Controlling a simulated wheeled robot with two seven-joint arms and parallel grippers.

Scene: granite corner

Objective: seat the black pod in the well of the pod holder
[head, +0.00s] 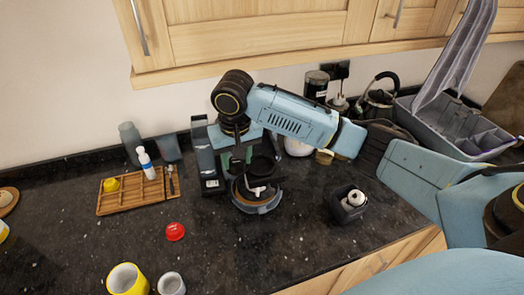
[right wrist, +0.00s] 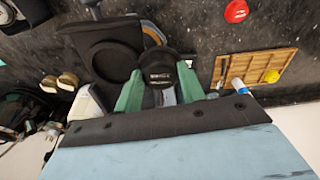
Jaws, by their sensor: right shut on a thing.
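My right gripper (head: 238,158) points down at the middle of the counter, its arm coming in from the right. In the right wrist view its green fingers (right wrist: 160,90) are shut on the black pod (right wrist: 160,65), a dark round piece with a small pale label. A black square block with a round recess, which looks like the pod holder (right wrist: 97,72), is just left of the fingers there. The pod is beside the recess, not over it; whether they touch I cannot tell. In the head view the holder is a dark shape (head: 266,166), partly hidden by my arm. My left gripper is out of view.
A round metal-rimmed base (head: 258,207) stands in front, a tall dark body (head: 203,160) to the left. A wooden tray (head: 120,203), red lid (head: 175,231) and black box (head: 346,212) lie around. Cabinets (head: 250,40) hang above. The front counter is mostly clear.

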